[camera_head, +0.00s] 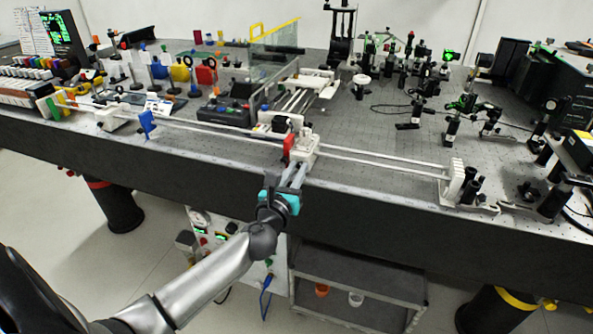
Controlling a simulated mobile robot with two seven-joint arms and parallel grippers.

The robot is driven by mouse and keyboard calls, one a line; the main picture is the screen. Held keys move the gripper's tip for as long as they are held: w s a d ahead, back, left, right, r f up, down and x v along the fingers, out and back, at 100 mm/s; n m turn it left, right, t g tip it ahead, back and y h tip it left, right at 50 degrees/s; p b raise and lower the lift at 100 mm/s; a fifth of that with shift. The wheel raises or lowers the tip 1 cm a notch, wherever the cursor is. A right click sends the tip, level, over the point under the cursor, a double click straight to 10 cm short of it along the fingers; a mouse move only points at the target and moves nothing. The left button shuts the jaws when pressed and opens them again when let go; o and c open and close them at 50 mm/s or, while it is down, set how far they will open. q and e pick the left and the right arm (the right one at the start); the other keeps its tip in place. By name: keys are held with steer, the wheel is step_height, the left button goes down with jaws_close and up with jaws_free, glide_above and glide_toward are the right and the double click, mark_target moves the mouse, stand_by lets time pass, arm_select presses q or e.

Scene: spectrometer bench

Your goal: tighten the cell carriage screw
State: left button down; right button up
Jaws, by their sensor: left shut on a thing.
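A white carriage (306,150) sits on the long white twin rail (380,160) near the front edge of the bench. An upright red piece (289,147) stands at its left side. My left gripper (295,174), with teal parts at its wrist, reaches up from below over the bench edge. Its fingertips are at the front of the carriage, shut on the carriage screw. The screw is hidden by the fingers, so its turn cannot be seen. My right gripper is not in view.
A blue upright piece (147,122) stands on the rail to the left, and a white end block (452,182) closes the rail at right. Optical mounts crowd the bench at right. A grey cart (355,283) stands below the bench edge.

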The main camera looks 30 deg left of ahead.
arm_select(q)
steer(key=m+p, duration=0.3)
steer(key=m, duration=0.1)
steer(key=m+p, duration=0.2)
steer(key=m, duration=0.3)
steer(key=shift+m+p, duration=0.3)
steer(key=shift+m, duration=0.1)
steer(key=m+p, duration=0.2)
steer(key=m, duration=0.4)
steer(key=shift+d, duration=0.1)
steer(key=m+p, duration=0.2)
steer(key=m, duration=0.4)
steer(key=shift+f, duration=0.2)
steer(key=shift+m, duration=0.3)
steer(key=c, duration=1.1)
jaws_free()
